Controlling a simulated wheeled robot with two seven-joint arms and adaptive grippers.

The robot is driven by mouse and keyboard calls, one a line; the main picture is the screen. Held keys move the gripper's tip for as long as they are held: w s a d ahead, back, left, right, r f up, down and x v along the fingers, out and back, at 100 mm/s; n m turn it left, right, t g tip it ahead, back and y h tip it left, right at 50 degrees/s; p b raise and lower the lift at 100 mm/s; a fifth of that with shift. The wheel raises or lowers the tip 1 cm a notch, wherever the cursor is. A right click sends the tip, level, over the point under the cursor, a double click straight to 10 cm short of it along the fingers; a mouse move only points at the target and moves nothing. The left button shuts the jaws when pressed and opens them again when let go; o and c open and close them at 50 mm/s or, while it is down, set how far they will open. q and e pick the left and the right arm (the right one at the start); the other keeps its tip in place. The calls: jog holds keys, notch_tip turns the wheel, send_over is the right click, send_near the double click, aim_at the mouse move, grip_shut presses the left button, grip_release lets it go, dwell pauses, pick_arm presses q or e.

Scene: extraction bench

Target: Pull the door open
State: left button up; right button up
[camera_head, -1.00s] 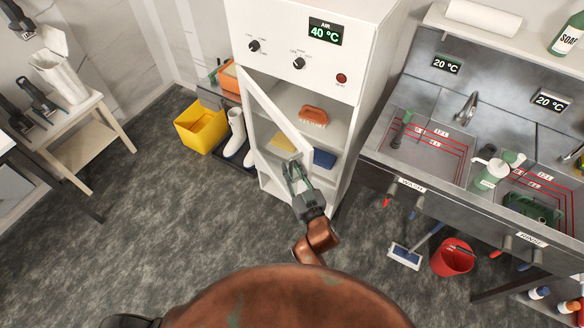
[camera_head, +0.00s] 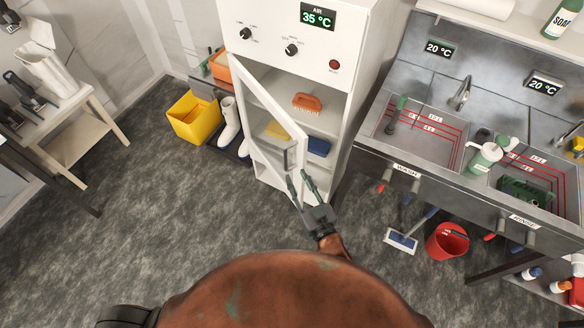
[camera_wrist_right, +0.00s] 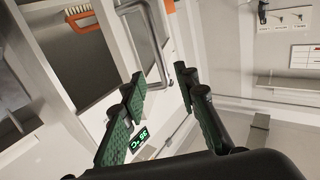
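The white-framed door (camera_head: 271,100) of the tall white cabinet (camera_head: 280,72) stands ajar, hinged at its left side and swung out toward me. Its grey bar handle (camera_head: 290,158) is near the free edge. It also shows in the right wrist view, where the handle (camera_wrist_right: 153,38) lies just beyond the fingertips. My right gripper (camera_head: 298,178) is open and empty, just below and in front of the handle. Its spread green-padded fingers (camera_wrist_right: 160,76) show in the wrist view with nothing between them. My left gripper is not in view.
Inside the cabinet are an orange brush (camera_head: 308,103) and a blue block (camera_head: 318,146). A yellow bin (camera_head: 194,121) and white boots (camera_head: 229,122) stand left of the door. The sink bench (camera_head: 372,150) is close on the right. The floor in front is clear.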

jog(key=shift+v, duration=0.95)
jog(key=shift+c, duration=0.3)
